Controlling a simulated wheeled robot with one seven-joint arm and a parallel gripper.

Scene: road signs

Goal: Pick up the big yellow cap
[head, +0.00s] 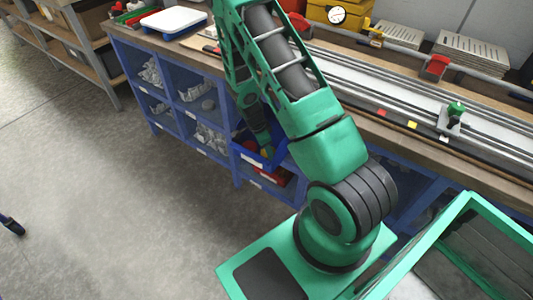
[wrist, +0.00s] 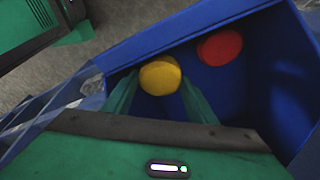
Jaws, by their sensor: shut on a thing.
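The big yellow cap (wrist: 160,75) is round and sits between the two green fingers of my gripper (wrist: 156,92) in the wrist view. My gripper is shut on it, with a finger at each side. Cap and gripper are at a blue bin (wrist: 276,108), whose walls surround them on the right and far side. In the head view the green arm reaches down to the blue bin (head: 262,178) at the bench front; the fingers are small and partly hidden there.
A red round cap (wrist: 220,46) lies in the bin, right of the yellow cap. Blue shelf compartments (head: 196,92) with clear bags stand left of the bin under the wooden bench. The grey floor (head: 95,190) at left is mostly clear.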

